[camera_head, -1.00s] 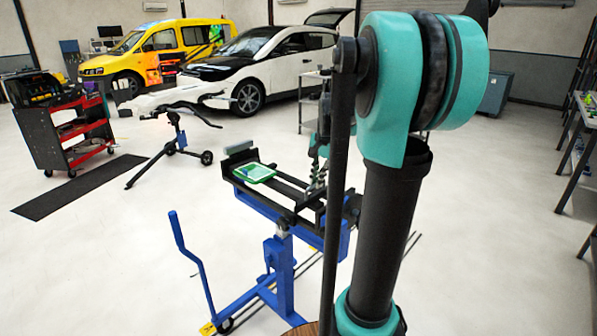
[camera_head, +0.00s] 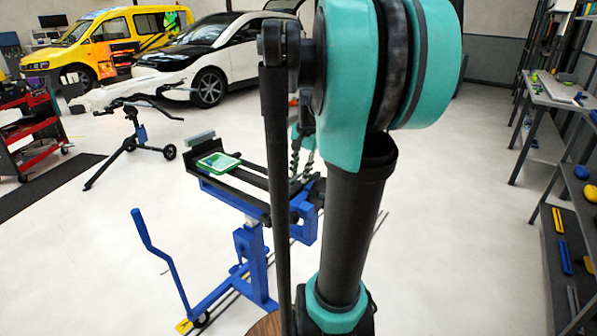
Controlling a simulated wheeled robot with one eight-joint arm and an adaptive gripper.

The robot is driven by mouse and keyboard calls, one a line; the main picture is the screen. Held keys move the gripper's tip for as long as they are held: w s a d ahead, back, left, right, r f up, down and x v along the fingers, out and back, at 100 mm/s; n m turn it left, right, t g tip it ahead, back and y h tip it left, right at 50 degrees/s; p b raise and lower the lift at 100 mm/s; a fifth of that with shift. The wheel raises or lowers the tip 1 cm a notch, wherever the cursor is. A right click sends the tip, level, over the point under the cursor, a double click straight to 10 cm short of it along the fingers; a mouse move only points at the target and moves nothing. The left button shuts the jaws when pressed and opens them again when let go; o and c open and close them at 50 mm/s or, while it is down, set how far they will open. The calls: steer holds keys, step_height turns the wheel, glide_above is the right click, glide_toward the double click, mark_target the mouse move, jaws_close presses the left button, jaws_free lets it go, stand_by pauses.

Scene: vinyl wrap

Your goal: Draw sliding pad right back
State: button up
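A blue stand (camera_head: 250,245) on the floor carries a frame with black rails (camera_head: 252,180). A green-edged flat item with a pale face (camera_head: 219,162) lies on the rails near their left end. A grey block (camera_head: 200,140) sits at the far left end. I cannot tell for sure which part of the frame is the sliding pad. My gripper (camera_head: 299,172) points down over the right end of the rails, partly hidden behind my own arm. I cannot tell whether its fingers touch anything there or how far apart they are.
A blue lever (camera_head: 150,240) rises at the stand's left. A black wheeled tripod stand (camera_head: 140,135) stands behind. A red tool cart (camera_head: 30,130) is at the far left, with cars behind. Shelves (camera_head: 560,215) line the right. The floor between stand and shelves is clear.

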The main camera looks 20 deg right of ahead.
steer(key=shift+w+r, duration=0.1)
step_height(320, 180, up, 12)
steer(key=s+d, duration=0.1)
steer(key=s, duration=0.1)
stand_by(0.5)
steer(key=shift+d+f, duration=0.1)
steer(key=shift+f, duration=0.1)
